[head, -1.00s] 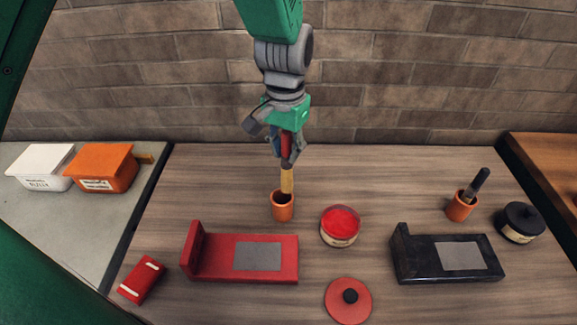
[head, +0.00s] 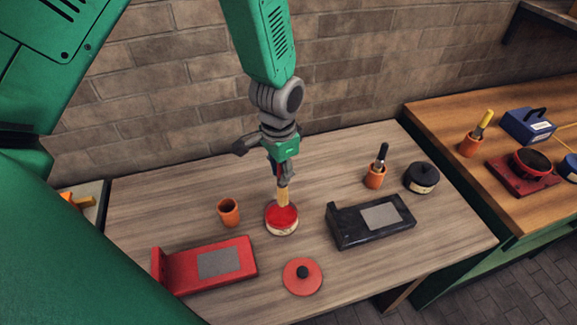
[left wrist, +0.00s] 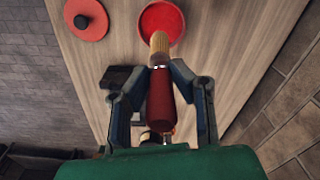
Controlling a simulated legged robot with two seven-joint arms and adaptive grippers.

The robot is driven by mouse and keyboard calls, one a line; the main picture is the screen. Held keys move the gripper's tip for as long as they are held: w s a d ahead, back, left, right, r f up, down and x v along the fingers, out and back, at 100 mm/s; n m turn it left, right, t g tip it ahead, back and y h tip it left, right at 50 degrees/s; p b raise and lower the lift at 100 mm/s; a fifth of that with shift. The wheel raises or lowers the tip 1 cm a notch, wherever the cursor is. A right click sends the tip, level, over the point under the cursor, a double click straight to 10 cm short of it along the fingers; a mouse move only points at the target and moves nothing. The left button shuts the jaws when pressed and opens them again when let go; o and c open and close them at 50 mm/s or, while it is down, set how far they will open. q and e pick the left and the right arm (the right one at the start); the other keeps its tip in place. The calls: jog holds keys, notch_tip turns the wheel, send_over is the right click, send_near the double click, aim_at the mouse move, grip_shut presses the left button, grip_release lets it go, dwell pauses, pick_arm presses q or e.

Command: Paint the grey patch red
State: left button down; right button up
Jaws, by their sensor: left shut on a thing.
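My left gripper (head: 281,177) is shut on a paint brush (head: 283,196) with a red handle, which also shows in the left wrist view (left wrist: 161,92). The brush points down and its bristle tip is at the open tin of red paint (head: 282,222); I cannot tell how deep it is. A red bracket (head: 172,275) lies front left with a flat grey patch (head: 218,262) on it. A black bracket (head: 350,236) to the right of the tin has a grey patch (head: 381,216) too. My right gripper is not in view.
An empty orange cup (head: 228,211) stands left of the tin, and a red lid (head: 302,276) lies in front. A black-handled brush (head: 382,156) in a cup and a closed black tin (head: 421,178) stand behind the black bracket. A wooden bench (head: 440,130) adjoins at right.

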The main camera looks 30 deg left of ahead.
aim_at(278, 189)
pick_arm(q)
notch_tip(278, 189, down, 6)
jog(key=b, duration=0.5)
jog(key=shift+a+r, duration=0.1)
jog(key=shift+r, duration=0.05)
jog(key=shift+d, duration=0.35)
jog(key=shift+a, duration=0.65)
jog(key=shift+d, duration=0.5)
jog(key=shift+a+f, duration=0.5)
jog(key=shift+a, duration=0.2)
jog(key=shift+d+r, duration=0.15)
jog(key=shift+d, duration=0.45)
jog(key=shift+a, duration=0.55)
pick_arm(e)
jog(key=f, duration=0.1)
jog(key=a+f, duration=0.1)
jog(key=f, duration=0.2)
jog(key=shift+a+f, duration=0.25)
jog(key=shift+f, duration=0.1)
